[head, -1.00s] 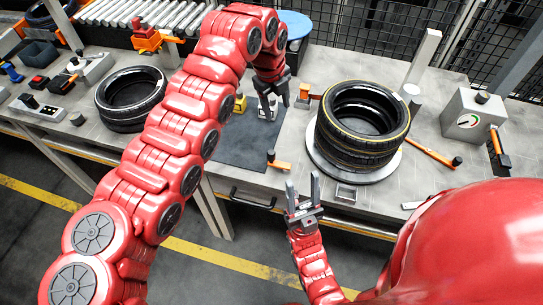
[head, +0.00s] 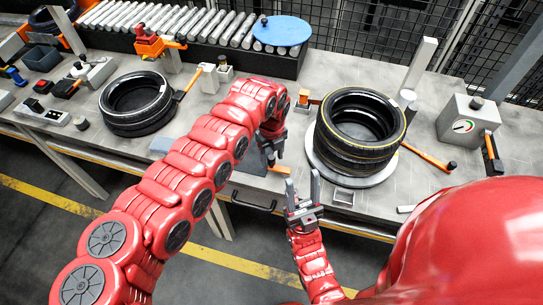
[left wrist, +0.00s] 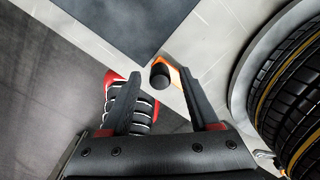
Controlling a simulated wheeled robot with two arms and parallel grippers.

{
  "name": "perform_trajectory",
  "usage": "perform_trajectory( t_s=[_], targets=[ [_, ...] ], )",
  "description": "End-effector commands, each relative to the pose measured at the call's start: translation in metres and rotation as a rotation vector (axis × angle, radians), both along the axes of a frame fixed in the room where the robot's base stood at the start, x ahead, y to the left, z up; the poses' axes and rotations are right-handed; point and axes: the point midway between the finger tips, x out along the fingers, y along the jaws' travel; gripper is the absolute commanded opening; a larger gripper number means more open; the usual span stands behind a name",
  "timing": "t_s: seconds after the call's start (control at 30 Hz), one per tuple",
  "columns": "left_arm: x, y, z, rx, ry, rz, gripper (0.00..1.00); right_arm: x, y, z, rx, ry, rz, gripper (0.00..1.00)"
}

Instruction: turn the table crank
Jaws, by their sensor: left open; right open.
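A small orange crank (head: 282,169) with a black knob sticks out at the table's front edge, left of the round turntable (head: 318,172). In the left wrist view its black knob (left wrist: 161,76) sits between and just ahead of the fingertips, and its orange arm (left wrist: 182,84) runs behind the right finger. My left gripper (head: 271,158) is open, close above the crank, pointing down at it; contact cannot be told. My right gripper (head: 303,182) is open and empty, in front of the table edge, fingers upward.
Stacked tyres (head: 357,130) stand on the turntable. Another orange lever (head: 428,156) with a black knob lies to their right, beside a grey gauge box (head: 467,122). More tyres (head: 136,103) lie on the left. A roller conveyor (head: 190,25) and a blue disc (head: 282,31) are behind.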

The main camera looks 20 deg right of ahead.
Motion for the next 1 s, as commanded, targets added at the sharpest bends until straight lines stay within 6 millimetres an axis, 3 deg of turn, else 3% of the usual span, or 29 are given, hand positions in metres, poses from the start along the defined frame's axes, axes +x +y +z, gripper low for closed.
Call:
perform_trajectory(
  t_s=[0.2,0.47,0.8,1.0],
  targets=[
    [0.0,0.0,-0.017,0.002,0.0,0.0,0.61,0.0,0.0,0.003,0.0,0.0,0.0,0.5],
    [0.0,0.0,-0.018,0.001,-0.001,0.0,0.61,0.0,0.0,0.003,0.0,0.0,0.0,0.5],
    [0.0,0.0,-0.018,0.001,-0.001,0.0,0.02,0.0,0.0,0.003,0.0,0.0,0.0,0.5],
    [0.0,0.0,-0.018,0.0,-0.001,0.0,0.0,0.0,0.0,0.003,0.0,0.0,0.0,0.5]
  ],
)
